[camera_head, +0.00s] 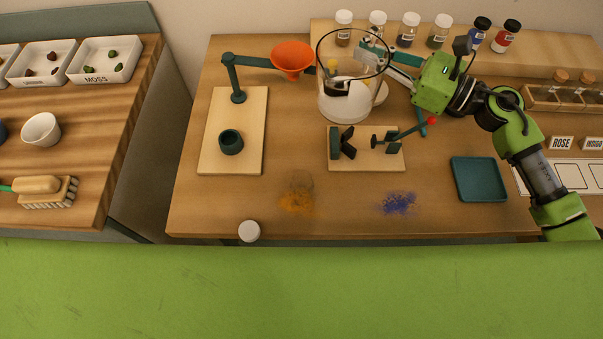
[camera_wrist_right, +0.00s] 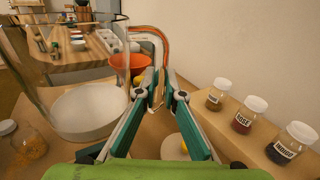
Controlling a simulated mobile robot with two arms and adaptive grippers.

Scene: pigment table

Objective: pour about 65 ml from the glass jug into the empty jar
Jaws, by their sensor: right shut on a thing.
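The glass jug (camera_head: 322,68) is a clear, wide vessel with a dark rim at the back middle of the table. It has pale, whitish content low inside and looks upright. It fills the left of the right wrist view (camera_wrist_right: 105,60). My right gripper (camera_head: 373,53) reaches it from the right, near the rim. In the wrist view its teal fingers (camera_wrist_right: 156,88) are shut beside the jug's wall, apparently on its handle, which they mostly hide. The clear empty jar (camera_head: 301,180) stands uncovered by the ochre powder; it also shows in the wrist view (camera_wrist_right: 28,140). My left gripper is out of view.
A white lid (camera_head: 249,231) lies at the front edge. An orange funnel (camera_head: 292,56) hangs on a stand left of the jug. A wooden board with a dark holder (camera_head: 390,160) lies in front. Blue powder (camera_head: 398,203) and a teal tray (camera_head: 479,192) are right. Several capped jars line the back.

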